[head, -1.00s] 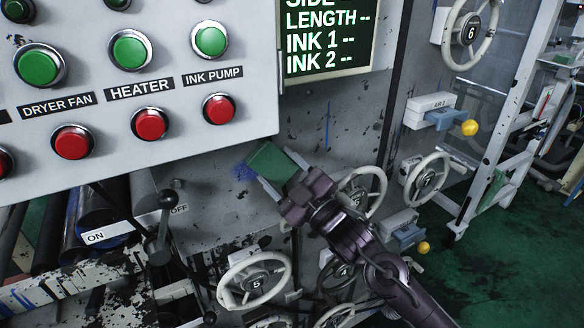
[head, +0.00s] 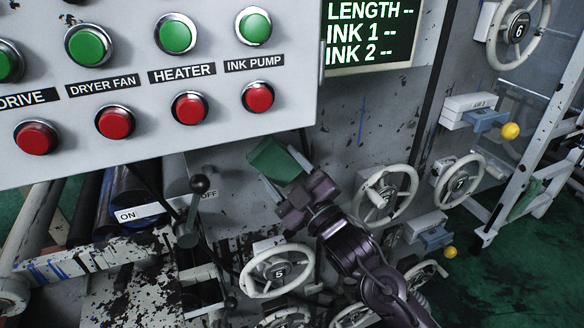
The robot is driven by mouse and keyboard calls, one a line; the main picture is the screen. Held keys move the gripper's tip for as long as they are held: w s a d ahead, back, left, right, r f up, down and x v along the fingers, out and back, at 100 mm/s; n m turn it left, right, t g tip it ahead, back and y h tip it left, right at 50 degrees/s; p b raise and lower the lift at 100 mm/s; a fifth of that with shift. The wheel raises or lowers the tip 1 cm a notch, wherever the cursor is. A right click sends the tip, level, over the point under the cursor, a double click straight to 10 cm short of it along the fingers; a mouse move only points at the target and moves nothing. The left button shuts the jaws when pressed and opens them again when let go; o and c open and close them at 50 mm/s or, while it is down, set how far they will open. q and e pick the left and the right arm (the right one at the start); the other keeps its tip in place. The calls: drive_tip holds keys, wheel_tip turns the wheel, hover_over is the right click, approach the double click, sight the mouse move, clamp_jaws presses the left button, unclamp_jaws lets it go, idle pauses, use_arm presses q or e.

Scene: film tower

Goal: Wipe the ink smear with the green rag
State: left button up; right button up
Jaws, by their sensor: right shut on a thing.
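My right gripper (head: 308,198) is shut on the green rag (head: 272,160), which it holds against or very close to the grey machine wall. The rag is just below the button panel, under the ink pump's red button. I cannot tell how much ink is behind the rag. My left gripper is not in view.
The button panel (head: 290,122) overhangs at upper left. A black-knobbed lever (head: 200,184) stands left of the rag. Handwheels (head: 277,271) sit below and to the right (head: 386,194). A thin blue streak (head: 361,120) marks the wall below the screen.

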drive_tip(key=shift+s+a, duration=0.2)
drive_tip(key=shift+a, duration=0.45)
drive_tip(key=shift+s+a, duration=0.2)
drive_tip(key=shift+a, duration=0.4)
drive_tip(key=shift+r, duration=0.1)
drive_tip(key=shift+d, duration=0.1)
drive_tip(key=shift+w+d, duration=0.3)
drive_tip(key=shift+d, duration=0.6)
drive_tip(key=shift+w+d, duration=0.3)
drive_tip(key=shift+d, duration=0.6)
drive_tip(key=shift+w+d+p, duration=0.1)
drive_tip(key=shift+w+d, duration=0.35)
drive_tip(key=shift+d, duration=0.85)
drive_tip(key=shift+w+d+p, duration=0.1)
drive_tip(key=shift+w+d, duration=0.35)
drive_tip(key=shift+d, duration=0.85)
drive_tip(key=shift+w+d+p, duration=0.1)
drive_tip(key=shift+w+d, duration=0.35)
drive_tip(key=shift+d, duration=0.85)
drive_tip(key=shift+s, duration=0.1)
drive_tip(key=shift+s+a, duration=0.6)
drive_tip(key=shift+a, duration=1.35)
drive_tip(key=shift+s+a, duration=0.65)
drive_tip(key=shift+a, duration=1.25)
drive_tip(key=shift+s+a, duration=0.6)
drive_tip(key=shift+a, duration=1.35)
